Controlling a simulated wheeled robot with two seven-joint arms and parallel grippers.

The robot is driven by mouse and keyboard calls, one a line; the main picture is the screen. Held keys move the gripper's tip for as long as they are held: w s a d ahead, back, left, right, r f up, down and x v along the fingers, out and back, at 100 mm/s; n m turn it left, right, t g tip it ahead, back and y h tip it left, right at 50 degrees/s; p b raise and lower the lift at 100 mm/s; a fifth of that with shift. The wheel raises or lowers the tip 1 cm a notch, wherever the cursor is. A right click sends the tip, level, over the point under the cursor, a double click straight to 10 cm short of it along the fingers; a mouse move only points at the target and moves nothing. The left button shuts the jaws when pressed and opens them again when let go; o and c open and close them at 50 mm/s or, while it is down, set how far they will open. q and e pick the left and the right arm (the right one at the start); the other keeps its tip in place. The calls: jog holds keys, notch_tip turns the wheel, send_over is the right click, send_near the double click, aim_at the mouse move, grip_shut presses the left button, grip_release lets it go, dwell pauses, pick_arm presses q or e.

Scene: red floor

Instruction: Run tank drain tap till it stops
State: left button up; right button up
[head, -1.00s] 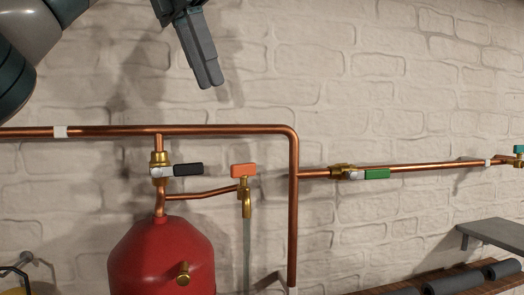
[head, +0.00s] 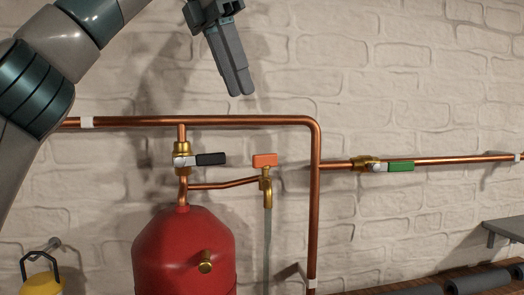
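The drain tap has an orange handle (head: 265,160) on a brass body (head: 266,190), at the end of a thin copper branch pipe beside the red tank (head: 185,250). The handle sits crosswise above the spout. A thin, pale grey, see-through stream (head: 267,240) hangs straight down from the spout, out of the bottom of the view. My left gripper (head: 240,94) is above and a little left of the tap, in front of the wall, pointing down. Its fingers look together with nothing between them, and it is clear of the tap. My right gripper is not in view.
A black-handled valve (head: 208,160) sits above the tank, left of the tap. A green-handled valve (head: 399,167) is on the right pipe. The main copper pipe (head: 240,121) runs between my gripper and the tap. A yellow object (head: 41,285) is lower left; a shelf (head: 508,232) is right.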

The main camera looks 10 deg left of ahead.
pick_arm(q)
send_near(265, 165)
jog(key=x, duration=0.3)
jog(key=w+p+x, duration=0.1)
jog(key=x, duration=0.3)
jog(key=shift+r, duration=0.15)
grip_shut()
